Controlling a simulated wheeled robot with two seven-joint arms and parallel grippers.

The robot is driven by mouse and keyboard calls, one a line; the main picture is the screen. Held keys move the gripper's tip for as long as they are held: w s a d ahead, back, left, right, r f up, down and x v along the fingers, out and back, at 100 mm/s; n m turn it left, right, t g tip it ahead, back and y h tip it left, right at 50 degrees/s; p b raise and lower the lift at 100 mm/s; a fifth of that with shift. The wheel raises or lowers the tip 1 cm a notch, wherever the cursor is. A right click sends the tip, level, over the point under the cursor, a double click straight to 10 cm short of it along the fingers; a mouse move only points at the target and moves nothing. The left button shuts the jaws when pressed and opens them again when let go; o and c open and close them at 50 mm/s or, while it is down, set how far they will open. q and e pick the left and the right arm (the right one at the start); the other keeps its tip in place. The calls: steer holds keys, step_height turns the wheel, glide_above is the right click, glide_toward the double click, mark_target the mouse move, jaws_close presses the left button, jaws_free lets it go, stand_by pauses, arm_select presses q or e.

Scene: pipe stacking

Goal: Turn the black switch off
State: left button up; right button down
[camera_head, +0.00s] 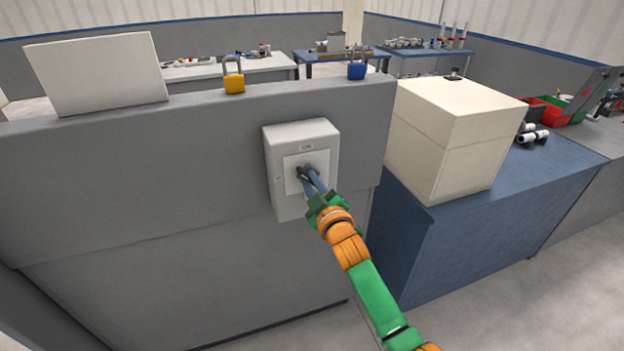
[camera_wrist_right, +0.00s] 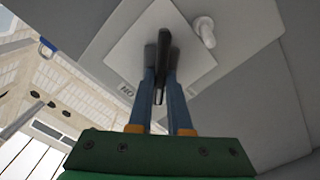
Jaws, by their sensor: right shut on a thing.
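The black switch (camera_wrist_right: 162,72) sits on a white plate on the front of a light grey box (camera_head: 287,205) mounted on a grey panel. In the head view my gripper covers most of the switch. My right gripper (camera_head: 308,174) reaches the plate from the lower right, with its blue fingers at the switch. In the right wrist view the right gripper (camera_wrist_right: 162,75) has its fingers on both sides of the switch handle, shut on it. My left gripper is not in view.
A yellow padlock (camera_head: 235,83) and a blue padlock (camera_head: 357,70) sit on the panel's top edge, beside a white board (camera_head: 97,75). A cream box (camera_head: 455,140) stands on a blue table (camera_head: 540,190) to the right. A pale knob (camera_wrist_right: 205,32) sticks out beside the plate.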

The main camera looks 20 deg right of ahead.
steer(key=n, duration=0.4)
steer(key=shift+a+f+n, duration=0.1)
steer(key=shift+f+n, duration=0.05)
steer(key=shift+n, duration=0.15)
steer(key=shift+f+n, duration=0.15)
steer(key=shift+n, duration=2.45)
steer(key=c, duration=0.8)
jaws_free()
steer(key=shift+w, duration=0.1)
steer(key=shift+c, duration=0.2)
steer(key=s, duration=0.7)
steer(key=shift+f, duration=0.1)
